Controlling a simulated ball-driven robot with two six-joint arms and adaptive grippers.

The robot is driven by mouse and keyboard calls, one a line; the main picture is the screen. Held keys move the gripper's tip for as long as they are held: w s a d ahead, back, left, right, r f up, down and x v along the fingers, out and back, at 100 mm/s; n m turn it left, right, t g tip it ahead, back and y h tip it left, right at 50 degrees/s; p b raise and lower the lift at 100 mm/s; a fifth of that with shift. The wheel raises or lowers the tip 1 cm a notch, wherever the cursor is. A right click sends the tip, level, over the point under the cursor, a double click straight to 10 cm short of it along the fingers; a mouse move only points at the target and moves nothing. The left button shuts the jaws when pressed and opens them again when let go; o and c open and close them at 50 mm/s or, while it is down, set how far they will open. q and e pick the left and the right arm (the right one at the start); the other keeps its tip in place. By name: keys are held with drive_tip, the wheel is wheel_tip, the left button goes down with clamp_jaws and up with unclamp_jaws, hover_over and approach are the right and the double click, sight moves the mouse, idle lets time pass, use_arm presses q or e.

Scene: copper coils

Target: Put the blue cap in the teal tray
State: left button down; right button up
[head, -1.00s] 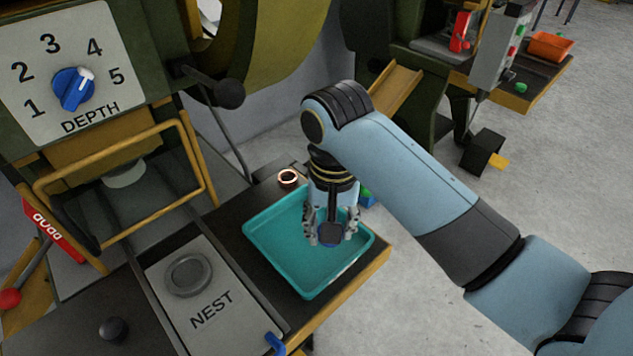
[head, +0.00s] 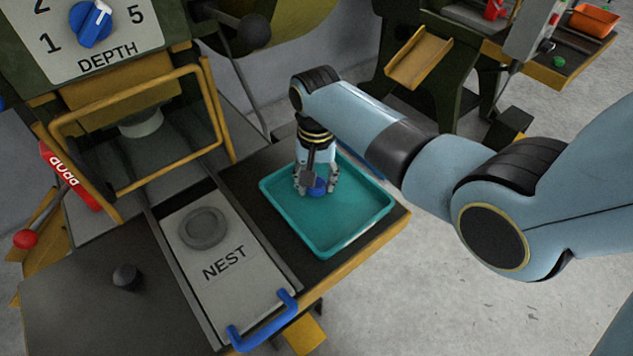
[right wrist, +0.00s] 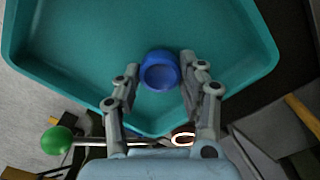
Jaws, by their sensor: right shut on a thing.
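The blue cap (head: 318,187) is between the fingers of my right gripper (head: 316,191), which is shut on it. They are low over the back part of the teal tray (head: 330,248). In the right wrist view the cap (right wrist: 160,72) shows as a round blue cup with an open hollow, with the tray floor (right wrist: 90,45) behind it. I cannot tell whether the cap touches the tray floor. The rest of the tray looks empty. My left gripper is not in view.
The plate marked NEST (head: 225,265) with a blue handle (head: 262,325) lies left of the tray. A yellow guard frame (head: 140,150) stands farther back left. A copper ring (right wrist: 184,138) and a green ball (right wrist: 56,140) are outside the tray.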

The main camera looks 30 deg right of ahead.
drive_tip(key=shift+f, duration=0.25)
drive_tip(key=o, duration=1.1)
wheel_tip(320, 180, up, 12)
drive_tip(key=p, duration=0.2)
